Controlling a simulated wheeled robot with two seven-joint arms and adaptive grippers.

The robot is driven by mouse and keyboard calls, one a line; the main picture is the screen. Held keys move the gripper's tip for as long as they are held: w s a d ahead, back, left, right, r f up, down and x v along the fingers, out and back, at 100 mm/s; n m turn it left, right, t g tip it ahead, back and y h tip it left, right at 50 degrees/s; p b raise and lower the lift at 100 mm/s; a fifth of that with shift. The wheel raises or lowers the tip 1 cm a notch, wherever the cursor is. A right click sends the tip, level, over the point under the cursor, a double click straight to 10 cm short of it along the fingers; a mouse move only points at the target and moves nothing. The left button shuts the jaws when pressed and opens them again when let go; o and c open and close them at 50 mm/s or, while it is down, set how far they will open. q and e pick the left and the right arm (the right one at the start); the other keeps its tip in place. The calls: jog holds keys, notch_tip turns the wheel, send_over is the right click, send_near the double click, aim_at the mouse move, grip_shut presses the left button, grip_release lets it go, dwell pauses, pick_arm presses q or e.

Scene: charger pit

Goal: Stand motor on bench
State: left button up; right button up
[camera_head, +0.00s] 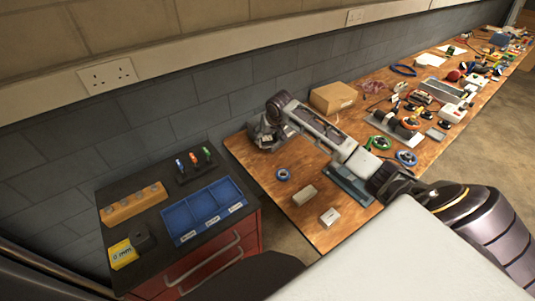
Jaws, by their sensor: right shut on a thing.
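My right arm reaches across the bench (318,232) from the lower right. My right gripper (264,135) is at the bench's far left corner, close to the wall. It is shut on a small grey thing that appears to be the motor, mostly hidden by the fingers and hard to tell apart from them. I cannot tell whether the motor touches the bench top or is upright. My left gripper is not in view.
A cardboard box (333,98) stands right of the gripper. A blue tape roll (283,174) and two small pale boxes (304,195) (329,217) lie nearer. A red cabinet with a blue tray (205,212) stands left. Tools crowd the bench's far right.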

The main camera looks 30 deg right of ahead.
aim_at(267, 145)
notch_tip(267, 145, down, 5)
jog(key=shift+r, duration=0.1)
jog(key=shift+f, duration=0.3)
jog(key=shift+f, duration=0.1)
jog(key=shift+f, duration=2.15)
jog(key=shift+f, duration=0.1)
jog(key=o, duration=1.3)
